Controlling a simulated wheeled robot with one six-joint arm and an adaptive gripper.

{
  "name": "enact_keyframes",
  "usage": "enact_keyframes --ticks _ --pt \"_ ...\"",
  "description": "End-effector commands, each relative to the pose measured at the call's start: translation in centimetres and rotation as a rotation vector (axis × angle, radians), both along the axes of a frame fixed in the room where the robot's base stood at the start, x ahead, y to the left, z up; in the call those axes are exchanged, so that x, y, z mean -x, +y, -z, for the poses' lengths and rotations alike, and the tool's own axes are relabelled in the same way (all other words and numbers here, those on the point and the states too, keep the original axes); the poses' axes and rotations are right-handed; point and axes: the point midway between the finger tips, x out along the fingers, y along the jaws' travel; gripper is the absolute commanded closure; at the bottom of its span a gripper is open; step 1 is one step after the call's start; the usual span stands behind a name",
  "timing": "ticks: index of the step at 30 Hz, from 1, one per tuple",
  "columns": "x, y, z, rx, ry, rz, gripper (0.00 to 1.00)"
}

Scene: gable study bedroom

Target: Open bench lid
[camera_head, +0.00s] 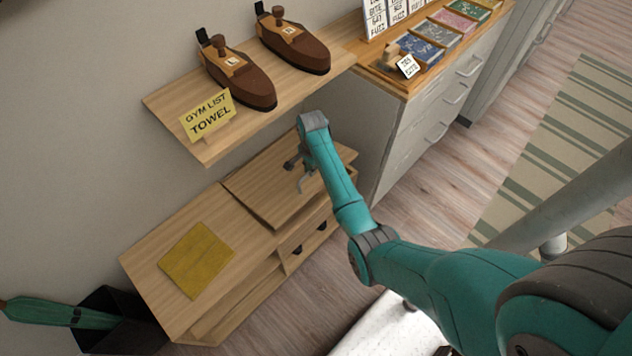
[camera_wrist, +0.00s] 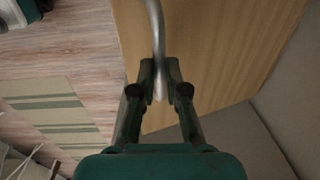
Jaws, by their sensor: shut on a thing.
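The wooden bench (camera_head: 165,248) stands against the wall. Its lid (camera_head: 262,183) is the right part of the top. The lid sits slightly raised and tilted, with its left edge standing above the fixed top beside it. My gripper (camera_head: 302,168) is over the lid and partly hidden by my arm. In the wrist view my gripper (camera_wrist: 160,82) is shut on a curved grey metal handle (camera_wrist: 157,28). The lid's wooden face (camera_wrist: 215,50) fills the middle and right behind the handle.
A yellow cloth (camera_head: 196,260) lies on the left part of the bench top. A wall shelf (camera_head: 190,137) with two brown shoe-shaped items and a yellow sign (camera_head: 208,116) hangs above. A drawer cabinet (camera_head: 425,125) stands right. A dark bin (camera_head: 115,320) with an umbrella is at left.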

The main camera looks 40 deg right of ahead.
Motion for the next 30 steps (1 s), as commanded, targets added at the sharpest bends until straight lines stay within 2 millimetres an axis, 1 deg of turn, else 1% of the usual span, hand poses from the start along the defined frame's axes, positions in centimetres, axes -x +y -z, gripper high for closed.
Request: enact_keyframes --ticks 1,3,6,16,17,18,20,30 --pt "-1.6 0.0 -1.6 0.004 -0.024 -0.003 1.00" --pt "-2.4 0.0 -2.6 0.005 -0.026 -0.002 1.00" --pt "-3.0 0.1 -3.4 0.004 -0.027 -0.003 1.00" --pt "-3.1 0.3 -3.5 0.000 -0.024 -0.004 1.00" --pt "-3.1 0.3 -3.5 0.000 -0.024 -0.004 0.85" --pt "-3.1 0.3 -3.5 0.000 -0.023 -0.004 0.75" --pt "-3.1 0.3 -3.5 0.000 -0.022 -0.004 0.62" --pt "-2.8 0.2 -3.4 0.002 -0.016 -0.002 0.62"
